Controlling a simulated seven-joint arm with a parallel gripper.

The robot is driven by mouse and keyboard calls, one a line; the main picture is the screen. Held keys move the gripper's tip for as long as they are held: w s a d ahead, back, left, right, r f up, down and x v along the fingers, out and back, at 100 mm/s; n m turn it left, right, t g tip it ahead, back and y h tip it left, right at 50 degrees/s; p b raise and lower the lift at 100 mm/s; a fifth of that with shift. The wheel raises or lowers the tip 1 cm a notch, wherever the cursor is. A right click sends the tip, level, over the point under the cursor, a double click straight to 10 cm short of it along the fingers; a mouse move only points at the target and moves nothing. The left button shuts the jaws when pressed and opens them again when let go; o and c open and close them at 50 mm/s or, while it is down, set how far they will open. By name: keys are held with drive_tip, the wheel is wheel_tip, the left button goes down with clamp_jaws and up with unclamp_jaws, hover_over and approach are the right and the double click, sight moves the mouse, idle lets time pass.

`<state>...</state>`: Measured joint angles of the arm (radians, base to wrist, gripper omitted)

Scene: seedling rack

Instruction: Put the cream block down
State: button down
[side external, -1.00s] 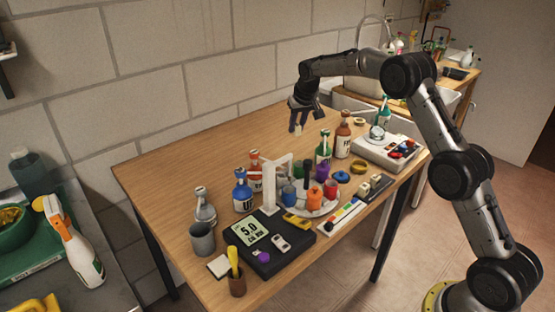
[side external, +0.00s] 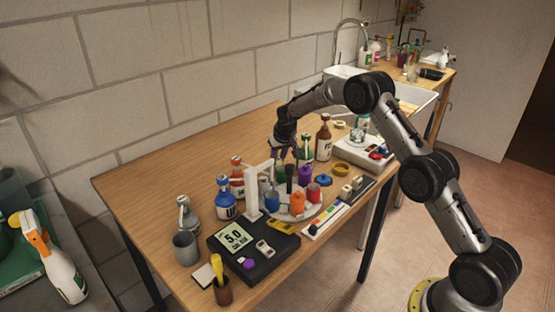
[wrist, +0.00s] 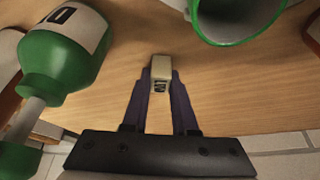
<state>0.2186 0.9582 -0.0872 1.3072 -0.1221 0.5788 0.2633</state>
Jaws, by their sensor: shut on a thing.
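The cream block (wrist: 161,68) is a small pale piece with a dark marking on its near face. My gripper (wrist: 160,88) is shut on it, with the two dark fingertips on either side. In the wrist view the block is over bare wood; I cannot tell if it touches the table. In the side view my gripper (side external: 286,156) is low behind the cluster of cups and bottles, and the block cannot be made out there.
In the wrist view a green bottle (wrist: 62,62) is close on the left and a green cup (wrist: 232,28) is at the upper right. A brown bottle (side external: 324,142) stands right of my gripper. The table's (side external: 175,155) back left is clear.

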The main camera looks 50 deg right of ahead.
drive_tip(key=c, duration=0.7)
unclamp_jaws()
drive_tip(key=shift+f, duration=0.15)
